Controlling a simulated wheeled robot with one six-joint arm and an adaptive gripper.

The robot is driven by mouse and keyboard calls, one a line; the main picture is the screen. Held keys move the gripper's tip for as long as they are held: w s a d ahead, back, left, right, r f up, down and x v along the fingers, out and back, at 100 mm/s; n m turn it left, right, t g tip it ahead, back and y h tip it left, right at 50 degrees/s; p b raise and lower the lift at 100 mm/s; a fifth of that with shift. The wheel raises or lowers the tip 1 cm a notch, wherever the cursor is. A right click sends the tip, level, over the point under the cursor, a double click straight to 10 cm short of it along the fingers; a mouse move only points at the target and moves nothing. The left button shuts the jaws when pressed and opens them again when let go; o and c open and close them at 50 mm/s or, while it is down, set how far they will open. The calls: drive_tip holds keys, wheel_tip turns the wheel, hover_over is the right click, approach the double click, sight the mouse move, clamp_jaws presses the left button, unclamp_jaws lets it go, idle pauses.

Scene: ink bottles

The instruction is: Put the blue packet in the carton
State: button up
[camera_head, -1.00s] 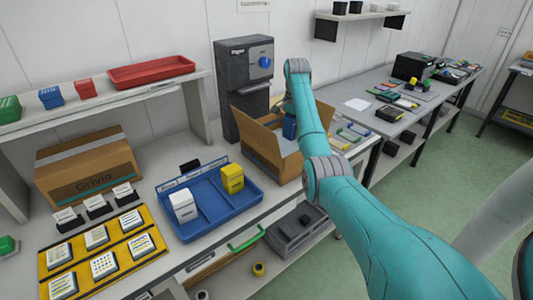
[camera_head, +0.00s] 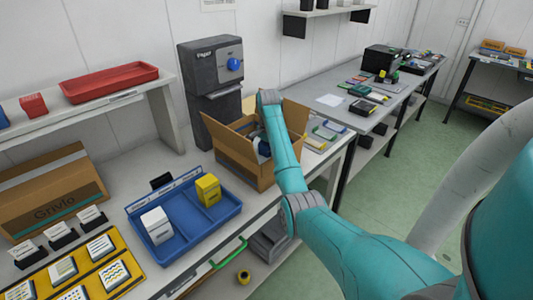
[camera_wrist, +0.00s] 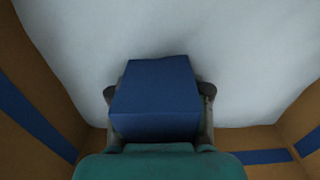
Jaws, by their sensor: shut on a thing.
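The blue packet (camera_wrist: 155,98) fills the middle of the wrist view, with a dark finger on each side. My gripper (camera_wrist: 158,92) is shut on it. Brown walls of the open carton (camera_wrist: 290,135), with blue bands, show on both sides and below, and a pale surface lies beyond the packet. In the head view the carton (camera_head: 228,150) stands with its flaps open on the bench. My gripper (camera_head: 262,140) reaches down into it, partly hidden by my teal arm. A bit of the blue packet (camera_head: 264,149) shows inside. I cannot tell whether it touches the bottom.
A blue divided tray (camera_head: 212,220) left of the carton holds a white box (camera_head: 157,226) and a yellow box (camera_head: 207,188). A dark dispenser (camera_head: 210,80) stands behind the carton. A closed carton (camera_head: 50,190) and a shelf with a red tray (camera_head: 110,80) are at left.

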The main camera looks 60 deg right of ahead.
drive_tip(key=shift+f, duration=0.25)
drive_tip(key=o, duration=1.2)
drive_tip(key=shift+f, duration=0.1)
